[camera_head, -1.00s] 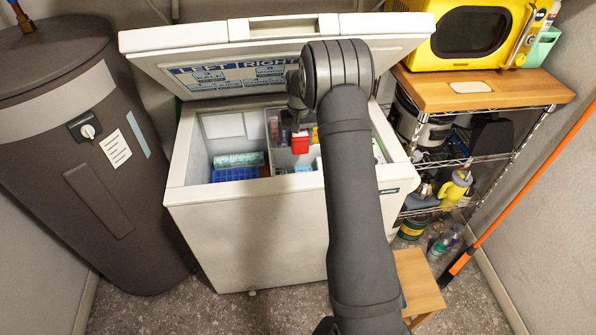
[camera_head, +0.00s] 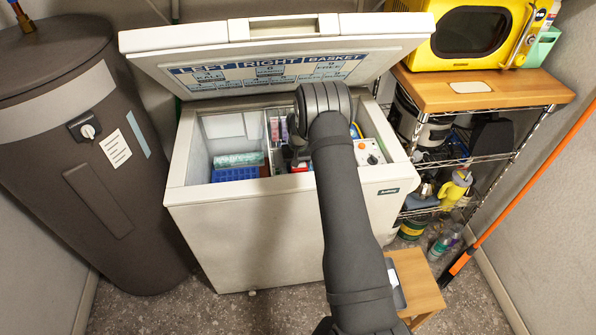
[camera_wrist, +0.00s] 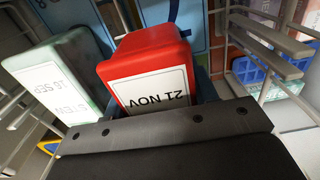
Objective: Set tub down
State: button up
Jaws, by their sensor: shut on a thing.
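A red tub (camera_wrist: 150,65) with a white label reading "21 NOV" upside down fills the middle of the wrist view. My gripper (camera_wrist: 165,110) is shut on it; the dark gripper body covers its near end. In the head view, only a sliver of red (camera_head: 301,168) shows beside my arm, inside the open chest freezer (camera_head: 245,235). My gripper (camera_head: 290,155) is down in the freezer's middle part, mostly hidden by my own wrist. I cannot tell whether the tub's underside touches anything.
A pale green tub (camera_wrist: 62,75) with a dated label stands close left of the red tub. Wire basket walls (camera_wrist: 275,65) stand to the right, with a blue crate (camera_wrist: 250,72) beyond. The freezer's lid (camera_head: 270,65) is raised behind. A white box with knobs (camera_head: 368,151) sits at the freezer's right.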

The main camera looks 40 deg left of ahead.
jog(key=shift+f, duration=0.95)
jog(key=shift+f, duration=0.2)
jog(key=o, duration=1.2)
jog(key=shift+c, duration=0.2)
notch_tip(320, 180, up, 12)
jog(key=shift+r, duration=0.2)
